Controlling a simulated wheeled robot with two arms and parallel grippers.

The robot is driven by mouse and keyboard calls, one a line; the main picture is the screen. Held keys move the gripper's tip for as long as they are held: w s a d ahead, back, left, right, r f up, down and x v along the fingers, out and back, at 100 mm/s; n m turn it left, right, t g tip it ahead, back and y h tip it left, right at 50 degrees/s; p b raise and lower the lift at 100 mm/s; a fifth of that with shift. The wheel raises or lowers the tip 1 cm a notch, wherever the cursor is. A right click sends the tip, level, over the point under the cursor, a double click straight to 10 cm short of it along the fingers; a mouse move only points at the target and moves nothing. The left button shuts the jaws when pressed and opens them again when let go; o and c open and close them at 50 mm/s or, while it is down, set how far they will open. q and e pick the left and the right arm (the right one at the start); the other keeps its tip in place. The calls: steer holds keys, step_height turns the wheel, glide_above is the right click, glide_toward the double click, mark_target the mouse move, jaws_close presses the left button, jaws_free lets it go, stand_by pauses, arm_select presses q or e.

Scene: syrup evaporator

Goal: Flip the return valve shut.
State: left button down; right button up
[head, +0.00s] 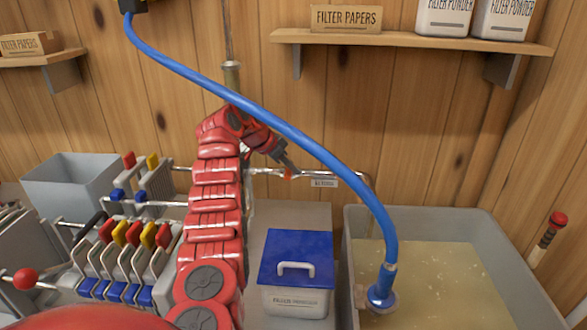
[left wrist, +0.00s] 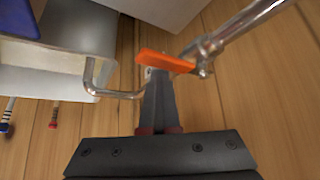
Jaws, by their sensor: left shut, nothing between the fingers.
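The return valve's orange lever (left wrist: 166,61) sits on a metal pipe (left wrist: 245,25) in the left wrist view. The lever points left from the valve body, at an angle to the pipe; I cannot tell its exact setting. In the head view the lever (head: 289,175) is a small orange spot left of a small label (head: 324,183). My left gripper (head: 291,167) is shut and empty, right at the lever. In the left wrist view its fingertips (left wrist: 160,72) overlap the lever's lower edge; I cannot tell if they touch. My right gripper is out of view.
A blue hose (head: 270,125) arches across in front of my left arm into a grey tank (head: 500,250) of cloudy liquid. A blue-lidded box (head: 296,258) stands below the pipe. A filter press (head: 125,250) is at left. A shelf (head: 410,40) hangs above.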

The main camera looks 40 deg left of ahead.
arm_select(q)
steer(key=w+d, duration=0.2)
steer(key=d, duration=0.1)
step_height(320, 180, up, 8)
steer(key=p, duration=0.6)
glide_above(286, 173)
steer(key=shift+w+f, duration=0.1)
steer(key=shift+f, duration=0.05)
steer(key=shift+a+p, duration=0.2)
steer(key=shift+p, duration=0.1)
